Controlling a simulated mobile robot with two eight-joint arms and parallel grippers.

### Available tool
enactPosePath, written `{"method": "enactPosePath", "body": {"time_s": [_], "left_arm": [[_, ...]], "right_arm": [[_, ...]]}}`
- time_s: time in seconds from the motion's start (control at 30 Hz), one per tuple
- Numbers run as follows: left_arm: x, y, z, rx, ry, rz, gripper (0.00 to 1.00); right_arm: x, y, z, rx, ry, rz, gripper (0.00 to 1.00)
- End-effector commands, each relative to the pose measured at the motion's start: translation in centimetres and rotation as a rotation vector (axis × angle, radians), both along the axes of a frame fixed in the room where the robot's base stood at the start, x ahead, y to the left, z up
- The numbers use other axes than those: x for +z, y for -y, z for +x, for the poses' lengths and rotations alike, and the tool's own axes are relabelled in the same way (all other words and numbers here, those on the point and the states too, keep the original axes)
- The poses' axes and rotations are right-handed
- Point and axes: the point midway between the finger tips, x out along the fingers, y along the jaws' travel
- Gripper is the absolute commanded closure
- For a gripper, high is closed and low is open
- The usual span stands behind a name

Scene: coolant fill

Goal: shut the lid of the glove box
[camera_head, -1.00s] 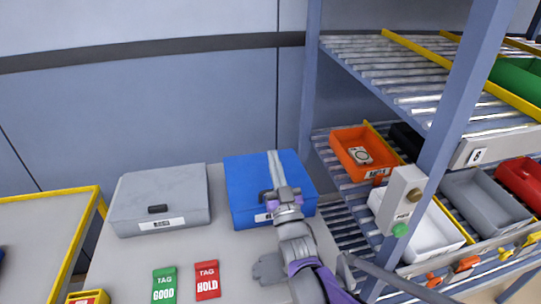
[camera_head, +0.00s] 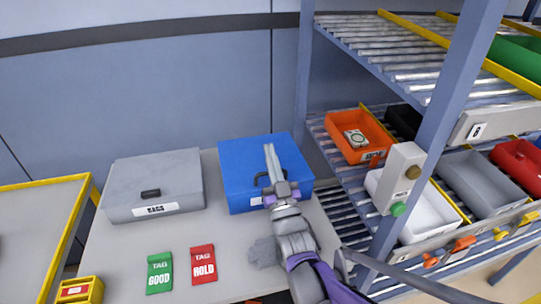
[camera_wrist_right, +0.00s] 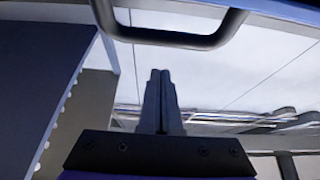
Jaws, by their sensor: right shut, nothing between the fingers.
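The blue box (camera_head: 240,160), which I take as the glove box, stands at the back right of the grey table. Its lid looks down or nearly down in the head view; I cannot tell if a gap is left. A dark handle (camera_head: 262,180) is on its front, and a handle (camera_wrist_right: 170,35) crosses the top of the wrist view. My right gripper (camera_head: 269,149) is shut and empty, its fingers in front of or over the lid. They show in the wrist view (camera_wrist_right: 160,75) below the handle. The box's label is partly hidden by my right arm. My left gripper is not in view.
A grey box (camera_head: 155,175) labelled RAGS stands to the left. A green tag (camera_head: 159,273) and a red tag (camera_head: 203,264) lie in front. A roller rack (camera_head: 440,130) with bins and a post stands close on the right. A yellow box (camera_head: 82,290) is at front left.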

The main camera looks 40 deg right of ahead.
Motion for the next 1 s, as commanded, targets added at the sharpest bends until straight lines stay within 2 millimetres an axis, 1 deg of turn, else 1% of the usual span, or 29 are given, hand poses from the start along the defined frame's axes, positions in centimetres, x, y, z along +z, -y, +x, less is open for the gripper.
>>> {"method": "enactPosePath", "body": {"time_s": [0.17, 0.3, 0.4, 0.5, 0.67, 1.0], "left_arm": [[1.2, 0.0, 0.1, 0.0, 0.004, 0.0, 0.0], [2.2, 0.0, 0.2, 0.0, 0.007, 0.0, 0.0], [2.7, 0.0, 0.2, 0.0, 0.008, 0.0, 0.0], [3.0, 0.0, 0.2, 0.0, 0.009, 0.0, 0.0], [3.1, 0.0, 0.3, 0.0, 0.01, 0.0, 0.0], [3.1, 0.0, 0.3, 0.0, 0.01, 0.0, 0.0]], "right_arm": [[2.9, 0.0, -0.1, -0.001, 0.001, 0.0, 1.0], [5.8, 0.0, -0.1, -0.001, 0.001, 0.0, 1.0], [7.5, 0.0, -0.1, -0.001, 0.001, -0.001, 1.0], [8.8, 0.0, 0.0, -0.001, 0.001, -0.001, 1.0], [9.7, 0.0, 0.0, 0.0, 0.0, -0.001, 1.0], [9.7, 0.0, 0.0, 0.0, 0.0, 0.0, 1.0]]}}
